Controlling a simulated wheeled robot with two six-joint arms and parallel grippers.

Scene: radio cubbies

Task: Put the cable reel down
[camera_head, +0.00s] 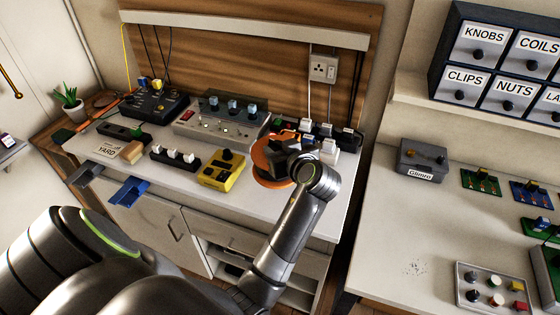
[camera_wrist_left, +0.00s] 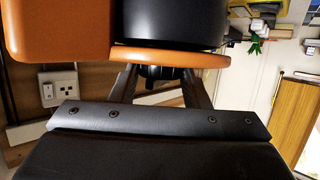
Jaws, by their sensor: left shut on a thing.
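The orange cable reel (camera_head: 265,163) shows at the right end of the left-hand bench, partly hidden by my left arm. In the left wrist view its orange flange (camera_wrist_left: 170,58) and black middle (camera_wrist_left: 185,22) fill the top. My left gripper (camera_head: 297,148) is shut on the reel; its two fingers (camera_wrist_left: 160,82) reach up to the flange in the wrist view. I cannot tell whether the reel touches the bench top. My right gripper is not in view.
The white bench (camera_head: 318,205) also holds a yellow box (camera_head: 222,172), a grey panel with knobs (camera_head: 222,122) and a row of white-topped switches (camera_head: 175,157). A wall socket (camera_head: 323,68) is behind. The right-hand bench (camera_head: 395,225) has free room at its front left.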

